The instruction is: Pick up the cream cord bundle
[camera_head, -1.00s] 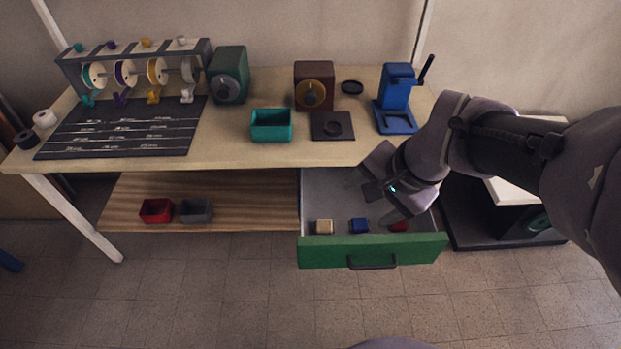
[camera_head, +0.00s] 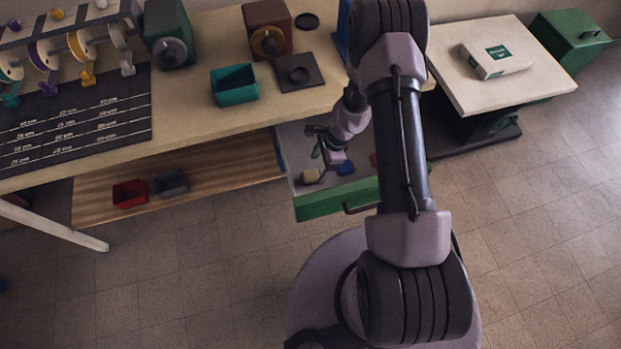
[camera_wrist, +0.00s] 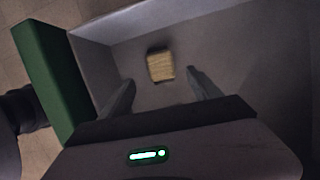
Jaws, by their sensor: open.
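The cream cord bundle (camera_head: 311,176) lies on the floor of the open green-fronted drawer (camera_head: 337,198). In the wrist view the cream bundle (camera_wrist: 160,66) sits beyond and roughly between the two fingertips, apart from both. My gripper (camera_head: 325,150) is open over the drawer; its two fingers also show in the wrist view (camera_wrist: 160,80) with nothing between them. A blue bundle (camera_head: 346,168) lies to the right of the cream one. A red bundle (camera_head: 373,159) is farther right, partly hidden by my arm.
The drawer's walls and green front (camera_wrist: 45,75) surround the bundle closely. The bench top above holds a teal bin (camera_head: 235,92) and a dark square plate (camera_head: 299,73). Red (camera_head: 129,193) and grey (camera_head: 171,183) bins stand on the lower shelf.

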